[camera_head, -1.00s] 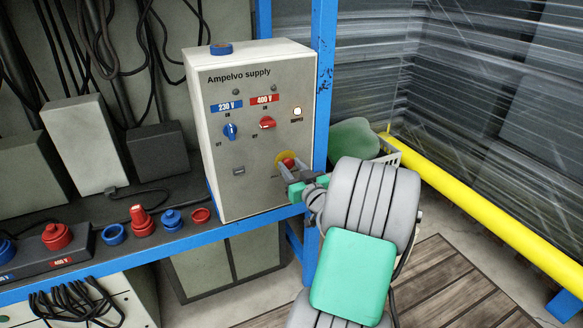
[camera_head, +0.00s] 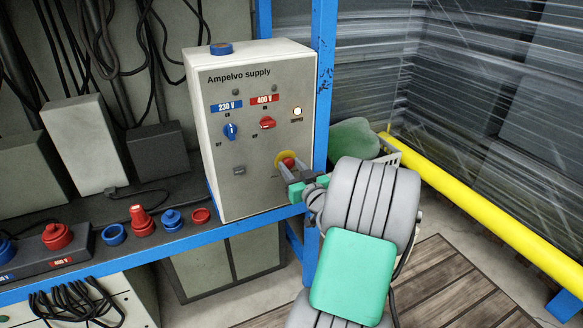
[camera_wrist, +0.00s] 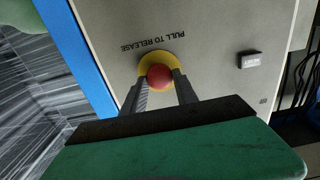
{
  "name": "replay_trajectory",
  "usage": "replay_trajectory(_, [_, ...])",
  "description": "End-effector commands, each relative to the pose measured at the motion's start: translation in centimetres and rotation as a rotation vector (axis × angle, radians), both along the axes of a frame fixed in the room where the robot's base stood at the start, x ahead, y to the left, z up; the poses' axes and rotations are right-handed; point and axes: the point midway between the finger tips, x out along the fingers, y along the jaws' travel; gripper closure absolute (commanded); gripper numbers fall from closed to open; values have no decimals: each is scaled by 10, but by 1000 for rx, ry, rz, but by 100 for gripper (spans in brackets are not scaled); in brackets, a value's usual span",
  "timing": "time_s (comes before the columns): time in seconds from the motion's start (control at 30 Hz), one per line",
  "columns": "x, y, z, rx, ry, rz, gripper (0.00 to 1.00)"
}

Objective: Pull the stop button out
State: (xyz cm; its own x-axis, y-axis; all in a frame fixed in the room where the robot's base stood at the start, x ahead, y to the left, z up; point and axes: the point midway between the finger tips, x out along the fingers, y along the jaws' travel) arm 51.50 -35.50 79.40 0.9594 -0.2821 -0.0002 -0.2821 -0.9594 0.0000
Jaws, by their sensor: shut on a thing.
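The stop button (camera_head: 288,162) is a red knob on a yellow disc, low on the right of the supply box's front. It also shows in the wrist view (camera_wrist: 159,77), beside the printed words "PULL TO RELEASE". My gripper (camera_head: 285,166) reaches it from the lower right. In the wrist view my gripper's two fingers (camera_wrist: 162,84) are on either side of the red knob and shut on it. The fingertips partly cover the knob's sides and the disc's lower part. The supply box (camera_head: 255,130) is pale grey, labelled "Ampelvo supply", and stands on the blue-edged shelf.
A blue switch (camera_head: 230,131) and a red switch (camera_head: 267,123) sit above the button, with a lit round lamp (camera_head: 297,111). A blue post (camera_head: 322,80) stands close to the box's right side. A yellow rail (camera_head: 480,210) runs along the right. Plugs and sockets line the shelf at left.

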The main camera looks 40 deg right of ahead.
Motion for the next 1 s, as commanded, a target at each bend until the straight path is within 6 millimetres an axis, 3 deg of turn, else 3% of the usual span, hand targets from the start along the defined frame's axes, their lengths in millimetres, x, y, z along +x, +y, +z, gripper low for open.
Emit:
replay_trajectory(0.77, [-12, 3, -1, 1, 1, -2, 100])
replay_trajectory(0.8, [-12, 3, -1, 2, 2, -2, 63])
replay_trajectory(1.0, [-12, 3, 0, 1, 1, -1, 46])
